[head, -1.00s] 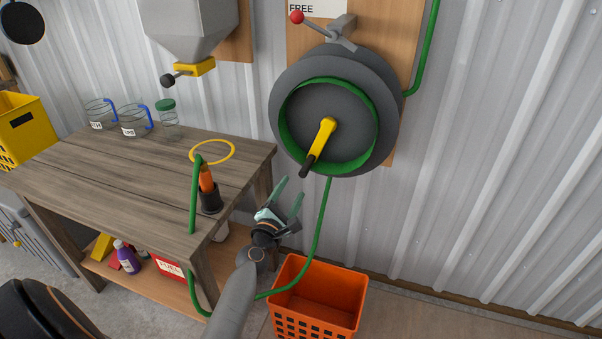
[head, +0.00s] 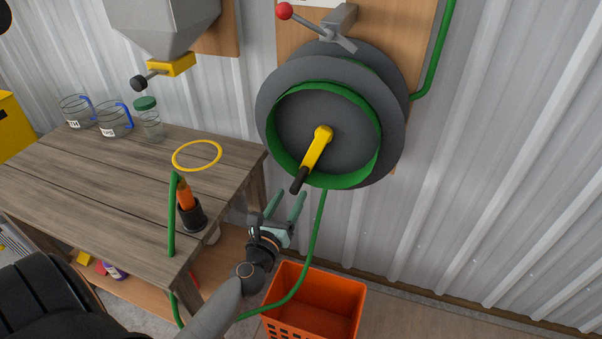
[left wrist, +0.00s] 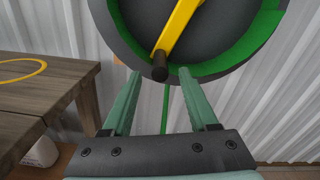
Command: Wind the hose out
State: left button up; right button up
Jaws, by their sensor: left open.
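The grey hose reel (head: 388,105) hangs on a wooden board on the wall, with green hose wound on it. Its yellow crank (head: 316,150) points down and left and ends in a dark handle (head: 299,181); the handle also shows in the left wrist view (left wrist: 160,66). The green hose (head: 317,235) runs down from the reel, past the orange crate, and up to a nozzle (head: 187,194) at the table edge. My left gripper (head: 287,195) is open and empty, just below the handle. In the left wrist view the handle appears between and beyond its fingertips (left wrist: 158,75). My right gripper is not in view.
A lever with a red knob (head: 284,11) sits above the reel. An orange crate (head: 316,302) stands on the floor below. A wooden table (head: 110,190) at left bears glass jugs (head: 115,118) and a yellow ring (head: 197,156). The space right of the reel is clear.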

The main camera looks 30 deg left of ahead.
aim_at(305, 168)
pick_arm(q)
jog(key=x, duration=0.8)
jog(key=shift+w, duration=0.15)
grip_shut()
dwell(1.1)
